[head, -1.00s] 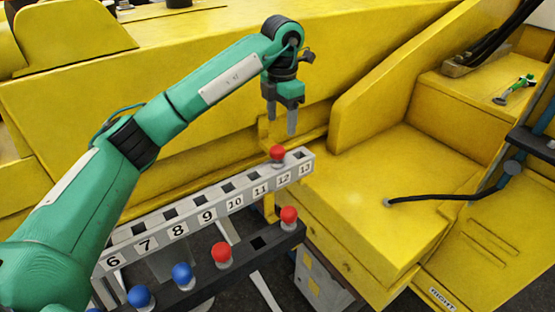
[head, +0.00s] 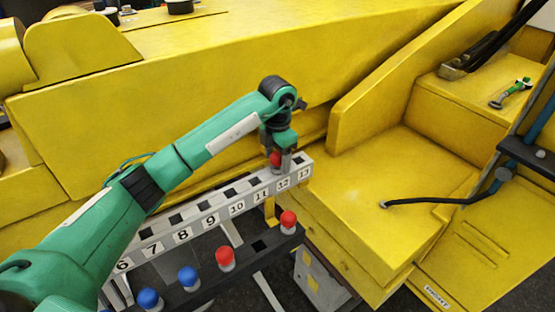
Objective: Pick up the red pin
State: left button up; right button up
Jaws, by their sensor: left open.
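A red pin (head: 275,160) stands upright in the grey numbered rack, near the label 12. My left gripper (head: 281,162) has its fingers down around this pin's red head, with the jaws open. The fingers partly hide the pin, and I cannot tell whether they touch it. Two more red-headed pins stand in the dark lower rail: one at the right (head: 288,222) and one nearer the middle (head: 225,258). My right gripper is not in view.
The numbered rack (head: 210,232) runs diagonally, with several empty square holes. Two blue pins, one (head: 188,277) and another (head: 149,298), stand in the lower rail. Yellow machine walls rise close behind the gripper. A black hose (head: 430,201) lies at right, and a green-handled tool (head: 512,92) is beyond.

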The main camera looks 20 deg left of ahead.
pick_arm(q)
jog(key=shift+s+f, duration=0.1)
jog(key=shift+f, duration=0.85)
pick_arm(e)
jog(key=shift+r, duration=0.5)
pick_arm(q)
jog(key=c, duration=1.2)
jog(key=shift+r, duration=0.25)
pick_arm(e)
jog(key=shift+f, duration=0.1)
